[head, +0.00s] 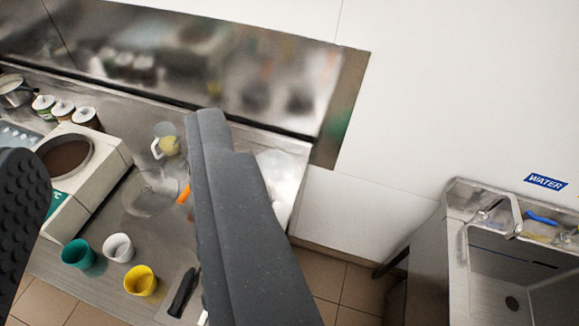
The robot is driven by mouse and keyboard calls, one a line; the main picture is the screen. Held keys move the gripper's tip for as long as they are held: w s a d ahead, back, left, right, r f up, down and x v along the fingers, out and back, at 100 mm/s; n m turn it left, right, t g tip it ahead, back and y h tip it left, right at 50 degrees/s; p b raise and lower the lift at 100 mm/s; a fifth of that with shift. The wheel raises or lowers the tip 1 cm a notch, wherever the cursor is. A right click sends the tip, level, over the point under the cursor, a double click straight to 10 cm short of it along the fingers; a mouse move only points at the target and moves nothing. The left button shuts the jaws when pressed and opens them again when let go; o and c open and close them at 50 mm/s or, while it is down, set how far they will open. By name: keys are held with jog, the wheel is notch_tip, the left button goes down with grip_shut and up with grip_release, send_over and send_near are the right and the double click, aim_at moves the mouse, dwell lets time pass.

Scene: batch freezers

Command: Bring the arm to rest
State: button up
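My gripper (115,140) is open. One dark finger with a dotted pad shows at the left edge, and the other long grey finger crosses the middle of the view. The wide gap between them holds nothing. The fingers appear above the steel counter (110,215), and I see no contact with any object. The right finger hides part of the counter and an orange item (184,194) beside it.
A white machine (113,160) with a round opening stands at the left. Teal (76,252), white (118,247) and yellow (140,281) cups, a dark-handled tool (183,292) and a jug (166,144) are on the counter. A sink (510,285) is at the right.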

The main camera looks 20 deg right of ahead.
jog(key=shift+f, duration=0.1)
notch_tip(320, 180, down, 7)
jog(key=b, duration=0.7)
jog(key=shift+f, duration=0.2)
